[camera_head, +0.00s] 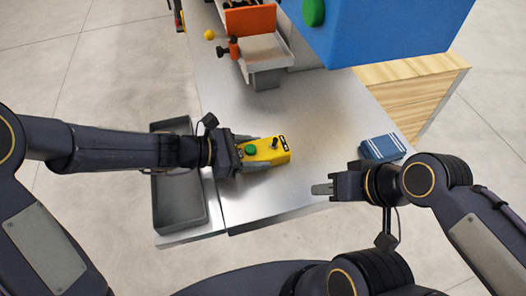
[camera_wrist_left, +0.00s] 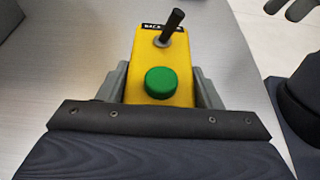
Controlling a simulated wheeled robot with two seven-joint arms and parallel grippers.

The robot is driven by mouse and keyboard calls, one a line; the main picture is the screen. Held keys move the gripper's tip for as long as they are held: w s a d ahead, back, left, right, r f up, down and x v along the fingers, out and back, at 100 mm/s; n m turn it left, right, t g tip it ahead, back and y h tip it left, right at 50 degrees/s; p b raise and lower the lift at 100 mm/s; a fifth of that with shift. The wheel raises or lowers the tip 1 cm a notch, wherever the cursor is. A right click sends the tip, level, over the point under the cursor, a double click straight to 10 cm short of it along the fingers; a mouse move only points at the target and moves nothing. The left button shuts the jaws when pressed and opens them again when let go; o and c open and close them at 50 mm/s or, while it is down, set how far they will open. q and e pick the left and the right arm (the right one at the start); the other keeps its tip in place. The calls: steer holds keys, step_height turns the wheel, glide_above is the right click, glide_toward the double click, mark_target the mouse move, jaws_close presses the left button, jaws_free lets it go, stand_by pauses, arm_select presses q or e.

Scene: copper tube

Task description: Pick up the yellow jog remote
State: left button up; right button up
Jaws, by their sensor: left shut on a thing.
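The yellow jog remote (camera_head: 267,151) has a green button and a small black joystick. It is at the middle of the metal table (camera_head: 300,112). My left gripper (camera_head: 262,152) comes from the left and is shut on the remote, one finger along each side. In the left wrist view the remote (camera_wrist_left: 178,68) sits between the grey fingers, its joystick end pointing away. I cannot tell whether it touches the table. My right gripper (camera_head: 322,189) is to the right, apart from the remote and near the table's front edge; its finger gap cannot be made out.
A dark grey tray (camera_head: 160,212) lies at the left under my left arm. A blue book-like box (camera_head: 382,147) lies at the right edge. At the back stand an orange and grey fixture (camera_head: 250,22) and a large blue machine (camera_head: 385,30). A yellow ball (camera_head: 209,34) lies at the back left.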

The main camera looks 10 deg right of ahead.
arm_select(q)
steer(key=shift+r, duration=0.15)
steer(key=shift+r, duration=0.6)
steer(key=a+r, duration=1.1)
steer(key=a, duration=0.3)
steer(key=shift+s+r, duration=0.25)
steer(key=shift+r, duration=0.05)
steer(key=shift+p, duration=0.3)
glide_above(254, 147)
steer(key=shift+p, duration=0.4)
steer(key=shift+f, duration=0.15)
